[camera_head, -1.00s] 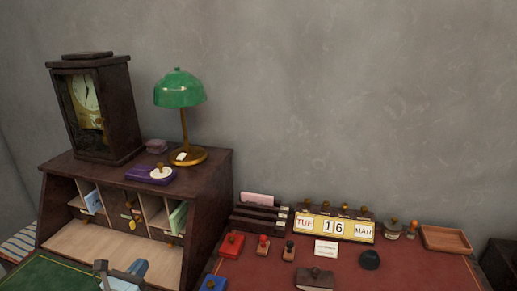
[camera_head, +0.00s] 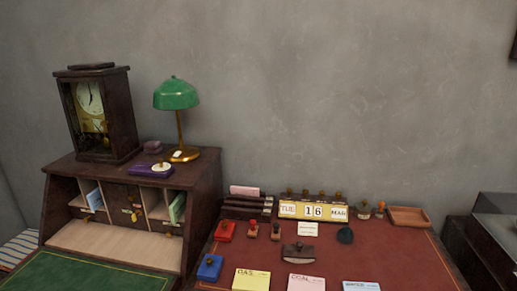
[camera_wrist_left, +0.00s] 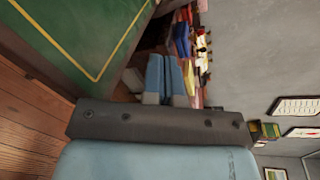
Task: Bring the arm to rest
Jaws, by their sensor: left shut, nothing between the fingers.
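My left gripper (camera_wrist_left: 170,80) shows in the left wrist view, its two blue fingers side by side and closed, with nothing held between them. It is above the space beside the green desk top (camera_wrist_left: 75,25) and apart from the things around it. In the head view neither of my grippers is in the picture. My right gripper is in no view.
A roll-style desk (camera_head: 130,235) with a clock (camera_head: 98,112) and green lamp (camera_head: 176,95) stands at left. The red desk top (camera_head: 330,255) carries stamps, pads, paper blocks and a date calendar (camera_head: 313,211). A wooden tray (camera_head: 408,217) sits at its back right.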

